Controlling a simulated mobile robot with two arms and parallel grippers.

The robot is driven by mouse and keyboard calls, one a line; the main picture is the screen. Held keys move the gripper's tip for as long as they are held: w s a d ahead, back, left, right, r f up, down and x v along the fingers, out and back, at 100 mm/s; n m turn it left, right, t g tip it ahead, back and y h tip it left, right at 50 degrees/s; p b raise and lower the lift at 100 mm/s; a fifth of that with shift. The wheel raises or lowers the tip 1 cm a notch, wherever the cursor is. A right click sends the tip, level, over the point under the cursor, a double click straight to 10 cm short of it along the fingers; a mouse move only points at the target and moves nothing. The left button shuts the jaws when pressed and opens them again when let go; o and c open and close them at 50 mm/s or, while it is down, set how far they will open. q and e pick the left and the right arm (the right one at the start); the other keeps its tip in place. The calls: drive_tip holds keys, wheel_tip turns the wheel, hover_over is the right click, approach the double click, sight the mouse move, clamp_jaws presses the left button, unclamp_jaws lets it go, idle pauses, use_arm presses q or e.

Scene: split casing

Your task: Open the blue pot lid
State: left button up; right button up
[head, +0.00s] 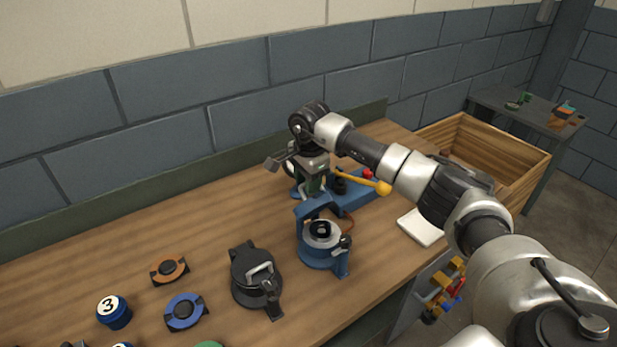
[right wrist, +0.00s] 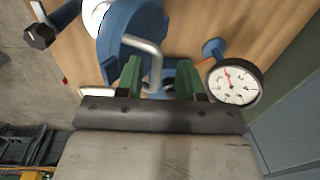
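The blue pot (head: 322,254) stands on the workbench with its top uncovered, showing a pale ring and a black round part inside. Its blue lid (head: 312,206) stands raised at the pot's back side. In the right wrist view the lid (right wrist: 125,35) shows its blue rim and a bent grey handle (right wrist: 155,62). My right gripper (head: 315,184) is just behind the raised lid. Its green fingers (right wrist: 159,78) are apart, with the handle between them and visible gaps on both sides. My left gripper is not in view.
A dial gauge (right wrist: 233,83) is close beside my right fingers. A black lidded pot (head: 255,275) stands left of the blue pot. A wooden crate (head: 530,173) is at right. The bench's back left is clear.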

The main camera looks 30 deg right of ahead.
drive_tip(key=shift+s+d+r, duration=0.1)
drive_tip(key=shift+d+r, duration=0.1)
drive_tip(key=shift+r, duration=0.15)
drive_tip(key=shift+r, duration=0.15)
drive_tip(key=shift+r, duration=0.3)
wheel_tip(320, 180, up, 10)
drive_tip(key=b, duration=0.2)
drive_tip(key=shift+s+f+b, duration=0.15)
drive_tip(key=shift+s+b, duration=0.2)
drive_tip(key=shift+a, duration=0.15)
drive_tip(key=shift+c, duration=0.2)
